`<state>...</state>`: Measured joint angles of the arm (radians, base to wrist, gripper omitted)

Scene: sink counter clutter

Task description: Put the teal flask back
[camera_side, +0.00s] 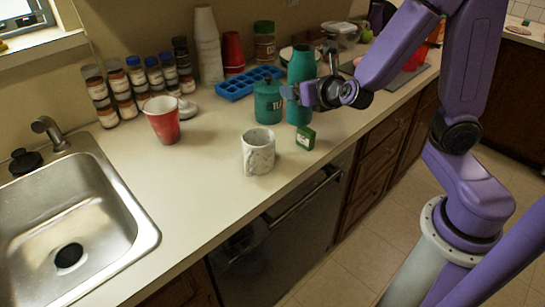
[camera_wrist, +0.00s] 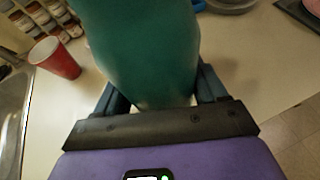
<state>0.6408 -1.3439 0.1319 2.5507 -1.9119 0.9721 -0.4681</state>
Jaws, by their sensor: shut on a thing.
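The teal flask (camera_side: 301,68) is a tall, plain cylinder standing upright at the right part of the counter. My gripper (camera_side: 296,93) is shut on the flask around its middle, coming from the right. In the wrist view the flask (camera_wrist: 145,45) fills the upper middle, between the two fingers of my gripper (camera_wrist: 160,95). The flask's base looks at or very near the counter; I cannot tell if it touches. A shorter teal canister (camera_side: 267,103) with a lid stands just left of the flask.
A small green box (camera_side: 305,138) and a marbled mug (camera_side: 258,152) stand in front. A blue ice tray (camera_side: 250,82) and a brown jar (camera_side: 264,42) are behind. A red cup (camera_side: 163,122) stands left, near the sink (camera_side: 130,215). The front-left counter is clear.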

